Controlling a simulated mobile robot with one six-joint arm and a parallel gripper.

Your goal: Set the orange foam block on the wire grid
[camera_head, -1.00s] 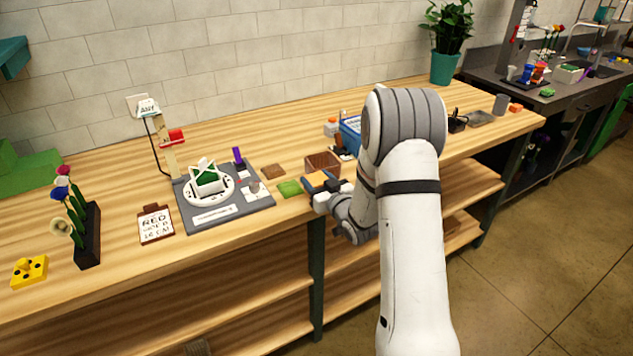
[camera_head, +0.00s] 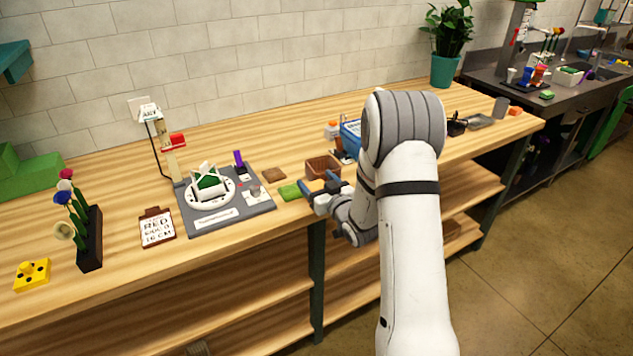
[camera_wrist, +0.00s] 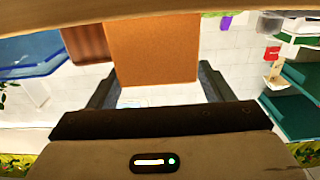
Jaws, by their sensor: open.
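The orange foam block (camera_wrist: 155,42) fills the upper middle of the wrist view, between and beyond the two fingers. My gripper (camera_wrist: 158,78) is open, with a finger on each side of the block's near end; I cannot tell whether either touches it. In the head view my gripper (camera_head: 320,188) is at the table's front edge, just in front of a brown basket, and mostly hides the block. A flat grey framed item (camera_head: 480,121) lies at the table's right end; it is too small to tell whether it is the wire grid.
A brown basket (camera_head: 322,167) stands just behind my gripper, with a green pad (camera_head: 290,192) to the left. A blue container (camera_head: 350,138) is partly behind my arm. A grey cup (camera_head: 501,107) stands at the right end. A grey board (camera_head: 225,222) holds a white round stand.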

